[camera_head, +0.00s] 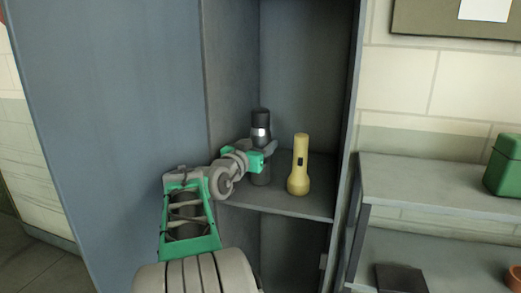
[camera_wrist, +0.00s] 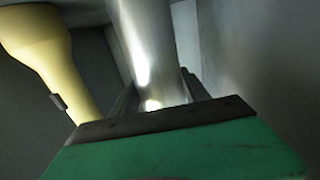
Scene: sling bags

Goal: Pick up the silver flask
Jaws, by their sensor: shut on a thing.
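The silver flask (camera_head: 261,132) stands upright on the shelf inside the grey locker, with a dark top and a bright band near it. My gripper (camera_head: 266,154) reaches into the locker and is shut on the flask around its middle, hiding that part in the head view. In the wrist view the flask (camera_wrist: 148,45) is a shiny metal cylinder rising between the fingers, its lower part hidden by my green gripper body. I cannot tell whether its base touches the shelf.
A yellow flashlight (camera_head: 299,166) stands upright just right of the flask; it also shows at the left in the wrist view (camera_wrist: 45,50). The locker's side walls (camera_head: 232,90) are close. A grey shelf unit (camera_head: 430,183) with a green container (camera_head: 505,165) stands outside, right.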

